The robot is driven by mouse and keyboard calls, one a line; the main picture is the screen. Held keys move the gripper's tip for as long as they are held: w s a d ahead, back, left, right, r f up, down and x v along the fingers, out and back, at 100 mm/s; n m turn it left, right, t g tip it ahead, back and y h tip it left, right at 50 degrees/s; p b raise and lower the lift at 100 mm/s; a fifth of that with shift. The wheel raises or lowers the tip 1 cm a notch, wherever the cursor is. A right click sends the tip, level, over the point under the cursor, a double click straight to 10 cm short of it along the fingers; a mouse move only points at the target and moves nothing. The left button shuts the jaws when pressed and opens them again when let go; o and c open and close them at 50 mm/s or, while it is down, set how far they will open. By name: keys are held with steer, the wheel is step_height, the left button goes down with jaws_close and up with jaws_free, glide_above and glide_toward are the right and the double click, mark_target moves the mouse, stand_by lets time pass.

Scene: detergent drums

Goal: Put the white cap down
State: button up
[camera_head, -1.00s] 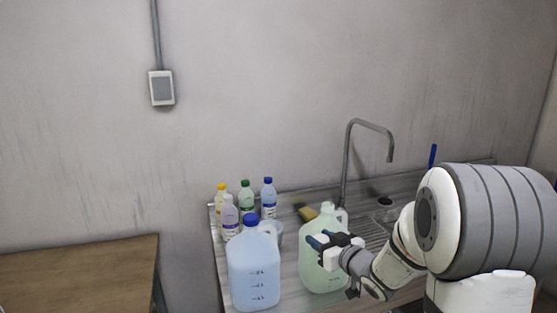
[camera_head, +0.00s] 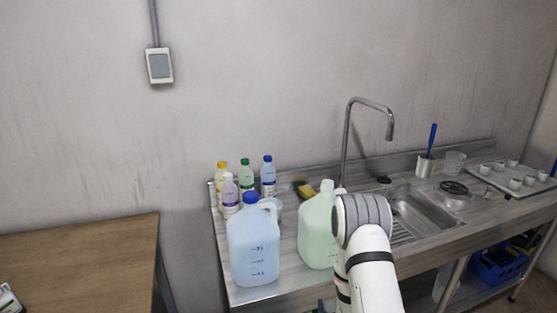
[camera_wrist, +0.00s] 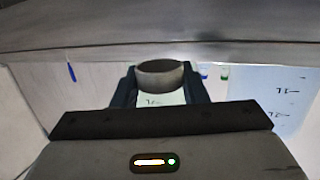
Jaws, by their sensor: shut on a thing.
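My gripper (camera_wrist: 160,85) shows in the wrist view, its two dark fingers shut on the white cap (camera_wrist: 160,72), which looks grey in the shade. The cap is held out in front of the counter edge, apart from any surface that I can see. The pale green drum (camera_head: 316,235) stands on the counter just left of my arm; part of it shows behind the cap in the wrist view (camera_wrist: 155,101). In the head view my arm hangs down in front of the counter, and the cap cannot be made out.
A blue drum (camera_head: 253,250) with a blue cap stands left of the green one. Several small bottles (camera_head: 246,178) stand behind it. The sink (camera_head: 418,213) and a tray (camera_head: 500,178) of cups lie to the right. A wooden table (camera_head: 80,265) at left has a largely bare top.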

steer(key=w+r, duration=0.1)
steer(key=r, duration=0.1)
steer(key=w+r, duration=0.3)
steer(key=shift+w+r, duration=0.3)
steer(key=shift+r, duration=0.1)
